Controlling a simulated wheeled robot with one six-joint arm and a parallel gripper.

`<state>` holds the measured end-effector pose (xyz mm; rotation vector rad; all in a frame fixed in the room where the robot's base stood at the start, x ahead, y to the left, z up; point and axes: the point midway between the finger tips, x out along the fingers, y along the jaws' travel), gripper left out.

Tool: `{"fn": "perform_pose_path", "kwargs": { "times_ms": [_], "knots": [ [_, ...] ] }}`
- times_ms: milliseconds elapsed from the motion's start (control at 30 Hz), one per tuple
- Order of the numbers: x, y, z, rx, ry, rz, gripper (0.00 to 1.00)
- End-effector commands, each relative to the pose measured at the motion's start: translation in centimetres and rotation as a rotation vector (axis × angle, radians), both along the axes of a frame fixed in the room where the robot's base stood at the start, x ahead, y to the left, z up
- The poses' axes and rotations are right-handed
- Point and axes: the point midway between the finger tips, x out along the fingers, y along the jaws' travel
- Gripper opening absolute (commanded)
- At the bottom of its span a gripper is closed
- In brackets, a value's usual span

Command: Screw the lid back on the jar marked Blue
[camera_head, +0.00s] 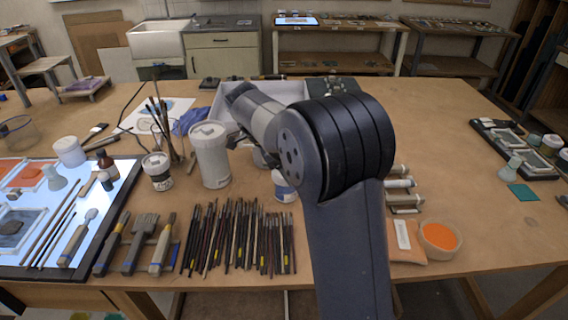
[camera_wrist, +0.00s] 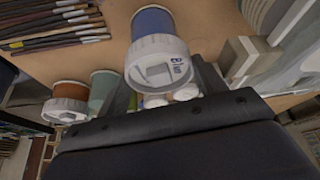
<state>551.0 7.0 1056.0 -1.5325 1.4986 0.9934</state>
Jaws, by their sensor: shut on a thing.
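The jar marked Blue (camera_wrist: 152,22) shows blue paint through its side in the wrist view. Its white lid (camera_wrist: 160,57), with "Blue" written on it, sits at the jar's mouth; I cannot tell whether it is threaded on. My gripper (camera_wrist: 161,78) has one finger on each side of the lid and is shut on it. In the head view a white jar with a blue patch (camera_head: 283,188) shows partly beside my arm, which hides my gripper and most of that area.
An orange jar (camera_wrist: 70,92) and a green jar (camera_wrist: 103,88) stand close by in the wrist view. A row of brushes (camera_head: 238,238) lies in front, and a large white container (camera_head: 210,155) stands left. A bowl of orange powder (camera_head: 439,237) is at the right.

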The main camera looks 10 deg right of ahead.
Motion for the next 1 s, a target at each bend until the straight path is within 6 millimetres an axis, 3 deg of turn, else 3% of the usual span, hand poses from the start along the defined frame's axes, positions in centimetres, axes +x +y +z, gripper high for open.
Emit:
{"fn": "perform_pose_path", "kwargs": {
  "times_ms": [200,233,533,700,800,1000],
  "knots": [
    [0.01,0.0,-0.12,0.001,0.001,-0.008,0.46],
    [0.02,0.0,-0.12,0.001,0.001,-0.008,0.67],
    [0.02,0.0,-0.07,0.0,0.0,-0.007,0.91],
    [0.02,0.01,-0.04,0.0,-0.001,-0.006,0.92],
    [0.03,0.0,-0.03,0.0,-0.001,-0.006,1.0],
    [0.03,0.01,-0.01,0.0,-0.001,-0.006,1.0]
  ]
}}
